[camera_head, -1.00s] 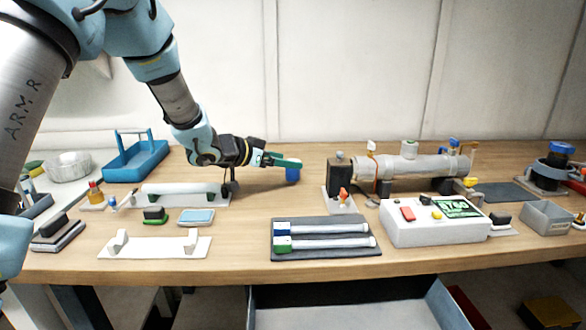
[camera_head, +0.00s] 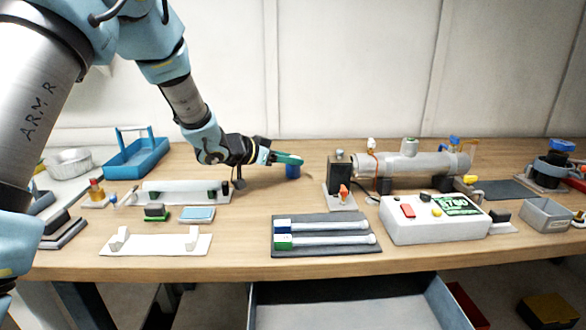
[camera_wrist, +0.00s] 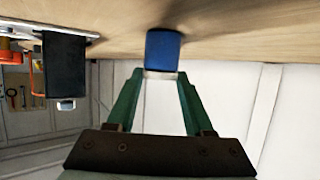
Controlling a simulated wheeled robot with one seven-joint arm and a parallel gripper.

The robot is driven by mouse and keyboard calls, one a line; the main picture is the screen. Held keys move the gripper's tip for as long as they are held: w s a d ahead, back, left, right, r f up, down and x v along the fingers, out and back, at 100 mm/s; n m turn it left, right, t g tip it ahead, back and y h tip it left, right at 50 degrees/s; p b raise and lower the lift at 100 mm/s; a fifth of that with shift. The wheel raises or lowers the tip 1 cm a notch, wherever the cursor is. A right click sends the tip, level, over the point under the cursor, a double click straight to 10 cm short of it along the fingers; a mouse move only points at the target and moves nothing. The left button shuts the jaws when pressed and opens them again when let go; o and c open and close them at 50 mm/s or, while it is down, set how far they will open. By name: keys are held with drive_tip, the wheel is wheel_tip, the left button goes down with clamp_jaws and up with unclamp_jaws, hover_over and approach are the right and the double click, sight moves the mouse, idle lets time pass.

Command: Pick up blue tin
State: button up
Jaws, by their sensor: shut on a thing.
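The blue tin (camera_head: 293,172) is at the tips of my gripper (camera_head: 287,160), over the back middle of the wooden bench. In the wrist view the tin (camera_wrist: 162,48) sits between the green fingertips of my gripper (camera_wrist: 160,76), with a pale band at its near end. The fingers are shut on it. The tin is at or very close to the bench top; I cannot tell whether it touches.
A black post on a white base (camera_head: 340,175) and a grey reactor tube (camera_head: 420,165) stand right of the tin. A white control box (camera_head: 435,222) is nearer the front. A blue tote (camera_head: 135,158) is at the back left. Bench around the tin is clear.

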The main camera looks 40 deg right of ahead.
clamp_jaws()
